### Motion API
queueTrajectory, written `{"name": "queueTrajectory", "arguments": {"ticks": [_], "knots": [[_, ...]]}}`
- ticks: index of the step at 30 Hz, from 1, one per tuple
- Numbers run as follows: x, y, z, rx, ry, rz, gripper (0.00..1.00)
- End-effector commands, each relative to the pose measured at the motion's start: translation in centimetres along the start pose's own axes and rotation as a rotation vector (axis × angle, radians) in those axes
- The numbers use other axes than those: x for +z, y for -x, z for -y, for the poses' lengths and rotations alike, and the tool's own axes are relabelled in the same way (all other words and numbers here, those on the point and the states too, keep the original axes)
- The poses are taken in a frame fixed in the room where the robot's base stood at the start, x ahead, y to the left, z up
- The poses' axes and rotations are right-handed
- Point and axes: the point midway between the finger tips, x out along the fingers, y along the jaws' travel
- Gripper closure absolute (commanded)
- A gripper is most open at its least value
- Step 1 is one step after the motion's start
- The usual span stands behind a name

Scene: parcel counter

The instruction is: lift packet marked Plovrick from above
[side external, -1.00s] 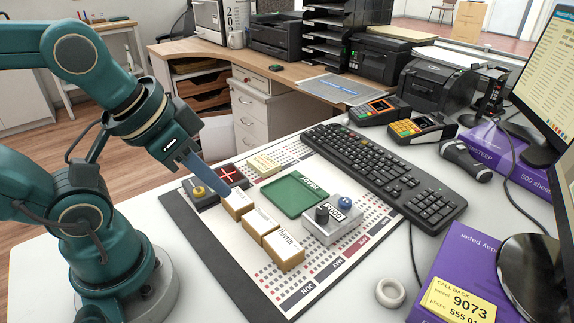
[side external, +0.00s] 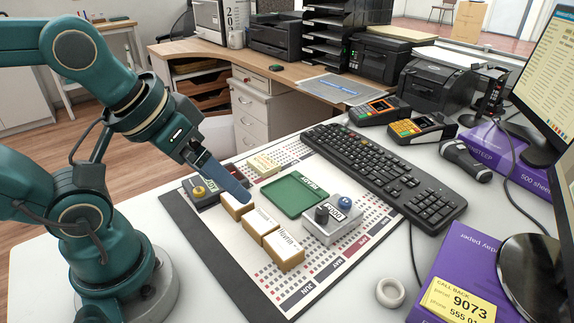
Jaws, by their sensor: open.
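Three tan packets with white label tops stand in a row on the desk mat: a rear packet (side external: 234,208), a middle packet (side external: 261,225) and a front packet (side external: 283,252). The front label reads something like "Tlurrin"; the middle label is too small to read. My gripper (side external: 246,197) points down and right, its blue fingers just above or at the rear packet, hiding part of its top and label. I cannot tell whether they touch it. The gripper is open and holds nothing. I cannot make out Plovrick on any packet.
A pale packet (side external: 263,165) lies behind the green tray (side external: 294,195). The keyboard (side external: 385,175) lies farther right. The mat's front is clear.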

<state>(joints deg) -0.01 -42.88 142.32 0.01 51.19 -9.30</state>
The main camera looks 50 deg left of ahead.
Motion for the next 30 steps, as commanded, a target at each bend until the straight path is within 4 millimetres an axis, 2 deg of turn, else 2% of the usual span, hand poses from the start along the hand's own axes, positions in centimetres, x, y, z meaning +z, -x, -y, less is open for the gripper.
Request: {"name": "queueTrajectory", "arguments": {"ticks": [4,8,16,22,25,30], "knots": [[-1.8,-0.3,0.2,-0.017,0.248,0.011,0.09],[-3.3,-1.5,1.0,-0.059,0.487,0.050,0.09],[-5.6,-6.1,4.5,-0.209,1.002,0.161,0.09],[-5.3,-10.1,7.9,-0.338,1.277,0.256,0.09],[-4.5,-11.5,9.1,-0.381,1.330,0.303,0.09],[-3.2,-12.6,10.2,-0.421,1.367,0.359,0.09]]}}
